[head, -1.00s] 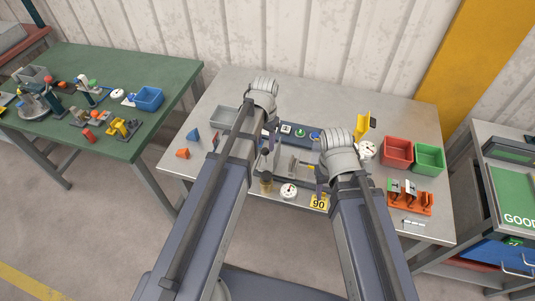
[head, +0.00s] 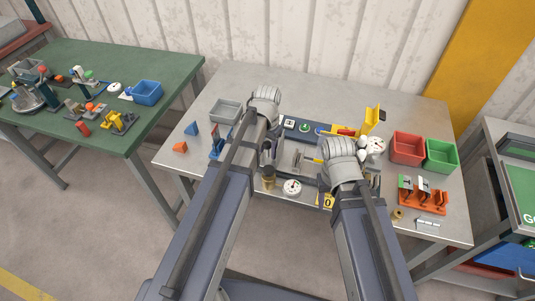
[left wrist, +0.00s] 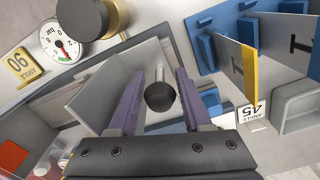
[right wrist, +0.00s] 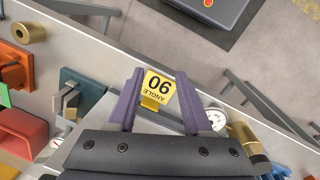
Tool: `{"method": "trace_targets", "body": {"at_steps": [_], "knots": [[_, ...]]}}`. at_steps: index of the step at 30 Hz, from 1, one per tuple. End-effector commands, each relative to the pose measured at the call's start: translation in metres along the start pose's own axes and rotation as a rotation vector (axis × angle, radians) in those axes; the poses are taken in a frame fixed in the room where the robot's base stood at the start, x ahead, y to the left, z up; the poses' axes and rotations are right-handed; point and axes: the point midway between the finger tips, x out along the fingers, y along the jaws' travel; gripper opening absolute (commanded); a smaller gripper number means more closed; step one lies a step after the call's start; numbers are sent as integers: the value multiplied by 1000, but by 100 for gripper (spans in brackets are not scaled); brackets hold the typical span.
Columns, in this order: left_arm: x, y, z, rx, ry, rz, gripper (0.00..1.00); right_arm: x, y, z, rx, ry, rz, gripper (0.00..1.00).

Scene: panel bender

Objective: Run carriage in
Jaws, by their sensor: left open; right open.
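My left gripper (left wrist: 160,100) is open, its purple fingers to either side of a black ball knob (left wrist: 160,96) on a short metal rod. The knob stands in front of a grey plate (left wrist: 130,72) that looks like part of the carriage; I cannot tell how far the knob reaches between the fingers. In the head view my left gripper (head: 270,147) is over the left part of the bender. My right gripper (right wrist: 157,100) is open and empty above the yellow angle 90 tag (right wrist: 156,88). In the head view the right arm partly hides that tag (head: 327,201).
A dial gauge (head: 292,187) and a black-topped brass cylinder (head: 268,177) stand at the front. Red (head: 407,148) and green bins (head: 442,155) stand at right.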

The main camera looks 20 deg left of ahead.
Motion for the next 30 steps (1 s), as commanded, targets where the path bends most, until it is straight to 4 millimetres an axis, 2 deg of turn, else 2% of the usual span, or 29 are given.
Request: {"method": "trace_targets", "body": {"at_steps": [7,20,30], "knots": [[0,0,0,0,0,0,49,0,0,0,0,0,0,50],[0,0,0,0,0,0,1,0,0,0,0,0,0,50],[0,0,0,0,0,0,0,0,0,0,0,0,0,50]]}}
